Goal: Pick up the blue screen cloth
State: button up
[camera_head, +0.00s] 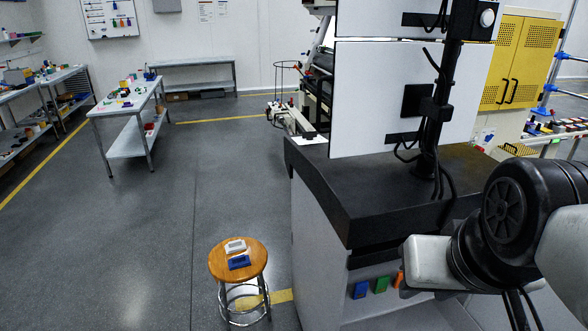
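Two blue things show, and I cannot tell for sure which is the screen cloth. A small blue item (361,290) sits at the front of the dark-topped cabinet, below its top, beside a green item (381,285) and an orange item (399,279) partly hidden by my arm. Another blue item (239,262), with a darker patch on it, lies on the round wooden stool (217,262) next to a white item (235,246). My arm reaches in from the right in front of the cabinet. No gripper fingers show.
The dark cabinet top (330,185) carries a post with large white-faced monitors (375,100). The stool stands left of the cabinet. Grey floor (150,240) is clear at left. Cluttered benches (130,102) stand farther back. A yellow cabinet (513,60) is behind at right.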

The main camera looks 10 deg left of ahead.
aim_at(244, 260)
jog(key=i+j, duration=0.1)
jog(key=j, duration=1.05)
jog(key=i+j, duration=0.35)
jog(key=j, duration=0.2)
jog(key=i+j+u, duration=0.1)
jog(key=i+j, duration=0.25)
jog(key=j, duration=0.15)
jog(key=i+j, duration=0.15)
jog(key=i, duration=0.2)
jog(key=i+j, duration=0.1)
jog(key=i, duration=0.3)
